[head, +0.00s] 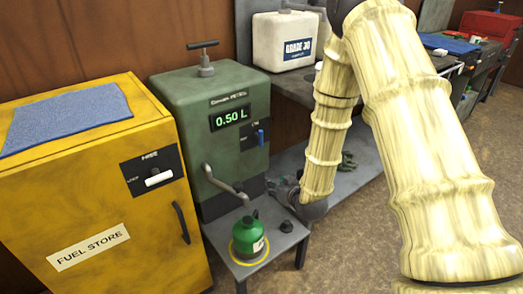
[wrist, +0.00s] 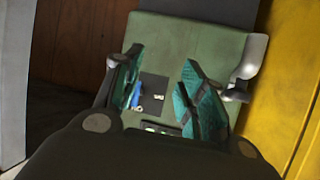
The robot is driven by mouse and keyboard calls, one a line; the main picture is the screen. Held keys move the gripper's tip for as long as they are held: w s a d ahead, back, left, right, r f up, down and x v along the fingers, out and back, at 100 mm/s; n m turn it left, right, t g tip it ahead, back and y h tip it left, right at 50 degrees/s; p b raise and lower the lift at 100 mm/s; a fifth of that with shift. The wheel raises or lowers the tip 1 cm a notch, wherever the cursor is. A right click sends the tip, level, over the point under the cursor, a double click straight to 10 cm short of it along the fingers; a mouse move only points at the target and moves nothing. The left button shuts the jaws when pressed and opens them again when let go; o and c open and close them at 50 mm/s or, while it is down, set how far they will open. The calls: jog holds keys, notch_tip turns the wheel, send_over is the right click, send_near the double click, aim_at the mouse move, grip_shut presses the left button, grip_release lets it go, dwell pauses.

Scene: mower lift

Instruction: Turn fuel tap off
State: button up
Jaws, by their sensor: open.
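A green fuel dispenser (head: 215,110) with a display reading 0.50 L stands beside the yellow cabinet. A small blue lever (head: 261,137) sits upright on a dark panel on its front; the panel's label is too small to read. In the wrist view the blue lever (wrist: 135,95) shows on the dark panel, close to the left finger. My gripper (head: 284,190) is low in front of the dispenser, below the lever. In the wrist view my gripper (wrist: 161,60) has its teal fingers spread apart with nothing held. I cannot tell whether a finger touches the lever.
A yellow fuel store cabinet (head: 110,190) with a white lever (head: 159,177) stands at left. A green bottle (head: 248,238) sits on a small stand under the dispenser's spout (head: 222,183). A white container (head: 287,40) stands on the bench behind. Open floor lies at lower right.

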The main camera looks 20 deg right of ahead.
aim_at(261, 135)
jog(key=w+d+r+n+t+y+b, duration=0.1)
jog(key=w+d+r+t+b, duration=0.1)
jog(key=w+r+t+b, duration=0.6)
jog(key=w+g+b, duration=0.1)
jog(key=w, duration=0.3)
jog(key=w+a+g+b, duration=0.1)
jog(key=w+b, duration=0.1)
jog(key=w, duration=0.1)
jog(key=w+g+b, duration=0.1)
jog(key=w+b, duration=0.1)
jog(key=w, duration=0.2)
jog(key=shift+w+a+f, duration=0.25)
jog(key=shift+w+f, duration=0.05)
jog(key=shift+w, duration=0.05)
jog(key=shift+c, duration=0.4)
grip_shut()
